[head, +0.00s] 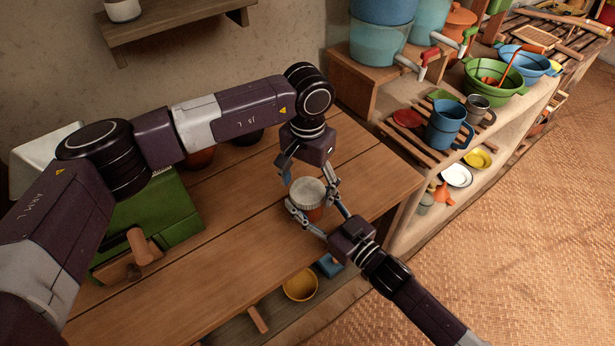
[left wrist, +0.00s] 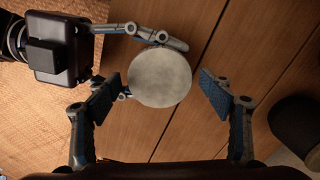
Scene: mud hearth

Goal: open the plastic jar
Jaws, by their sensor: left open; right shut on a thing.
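The plastic jar (head: 314,213) stands on the wooden table, with a pale ribbed lid (head: 309,190) on top and a reddish-brown body. In the left wrist view the round lid (left wrist: 160,78) hides the body. My right gripper (head: 314,203) comes from the lower right and is shut on the jar, its fingers on either side; it also shows at the left of the left wrist view (left wrist: 142,62). My left gripper (head: 307,177) is open above the lid, pointing down. In the left wrist view its fingers (left wrist: 160,90) stand apart on both sides of the lid.
A green box (head: 155,222) and dark round pots behind my left arm stand on the table's left part. A yellow bowl (head: 300,285) sits below the table's front edge.

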